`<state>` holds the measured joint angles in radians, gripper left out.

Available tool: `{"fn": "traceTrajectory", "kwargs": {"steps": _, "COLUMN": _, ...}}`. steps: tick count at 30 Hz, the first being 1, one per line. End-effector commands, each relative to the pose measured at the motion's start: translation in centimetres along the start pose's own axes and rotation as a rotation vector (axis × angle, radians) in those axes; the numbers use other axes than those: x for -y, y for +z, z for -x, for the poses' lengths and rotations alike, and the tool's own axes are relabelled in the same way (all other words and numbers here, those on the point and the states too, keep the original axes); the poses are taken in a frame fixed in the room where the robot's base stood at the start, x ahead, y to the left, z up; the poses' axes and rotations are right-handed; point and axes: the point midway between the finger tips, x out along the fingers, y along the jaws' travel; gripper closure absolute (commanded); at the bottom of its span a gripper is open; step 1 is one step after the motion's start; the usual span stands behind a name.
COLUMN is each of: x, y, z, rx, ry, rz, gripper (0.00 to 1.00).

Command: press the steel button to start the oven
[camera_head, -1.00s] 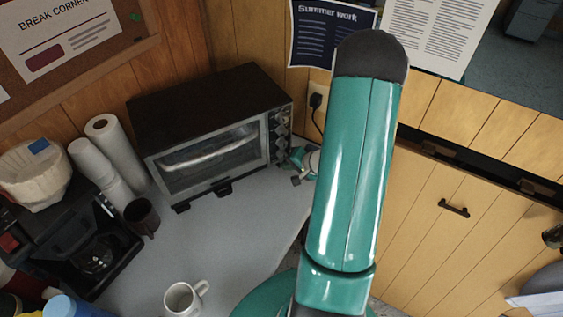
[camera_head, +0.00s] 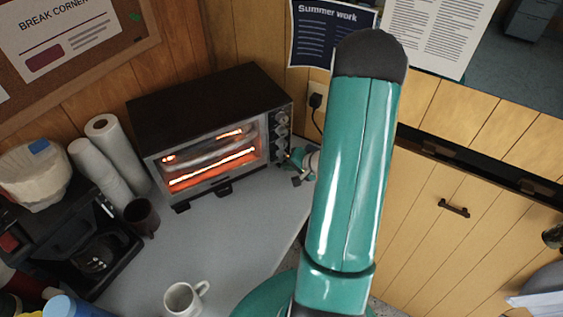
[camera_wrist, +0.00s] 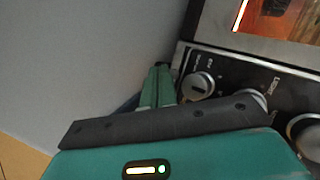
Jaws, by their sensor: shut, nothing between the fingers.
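The toaster oven (camera_head: 190,105) stands on the grey counter, and its heating elements glow orange behind the glass door (camera_head: 212,158). A corner of the lit window (camera_wrist: 262,16) also shows in the wrist view. Its control panel (camera_head: 281,132) with several round knobs is on the right of its front. My gripper (camera_head: 292,157) is at the lower end of that panel, partly hidden by my arm. In the wrist view my gripper's green fingers (camera_wrist: 158,84) are together and empty, pointing at the panel's bottom end beside a knob (camera_wrist: 197,86). The steel button is not clearly visible, so contact cannot be told.
A white mug (camera_head: 181,299) stands near the counter's front. A dark cup (camera_head: 141,217), paper rolls (camera_head: 115,150) and a coffee maker (camera_head: 85,245) stand left of the oven. The counter (camera_head: 235,225) before the oven is clear.

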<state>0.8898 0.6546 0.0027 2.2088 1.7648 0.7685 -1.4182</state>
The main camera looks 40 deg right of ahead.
Motion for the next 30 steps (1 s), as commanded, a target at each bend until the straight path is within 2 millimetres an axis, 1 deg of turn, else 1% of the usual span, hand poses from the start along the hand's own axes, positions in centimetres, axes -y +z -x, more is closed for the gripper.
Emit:
{"fn": "traceTrajectory", "kwargs": {"steps": 4, "x": -0.3, "y": 0.4, "z": 0.5, "rx": 0.0, "ry": 0.001, "rz": -0.001, "gripper": 1.0}}
{"fn": "traceTrajectory", "kwargs": {"steps": 15, "x": -0.5, "y": 0.5, "z": 0.7, "rx": 0.0, "ry": 0.001, "rz": -0.001, "gripper": 1.0}}
{"fn": "traceTrajectory", "kwargs": {"steps": 30, "x": -2.7, "y": 2.7, "z": 3.7, "rx": 0.0, "ry": 0.001, "rz": -0.003, "gripper": 1.0}}
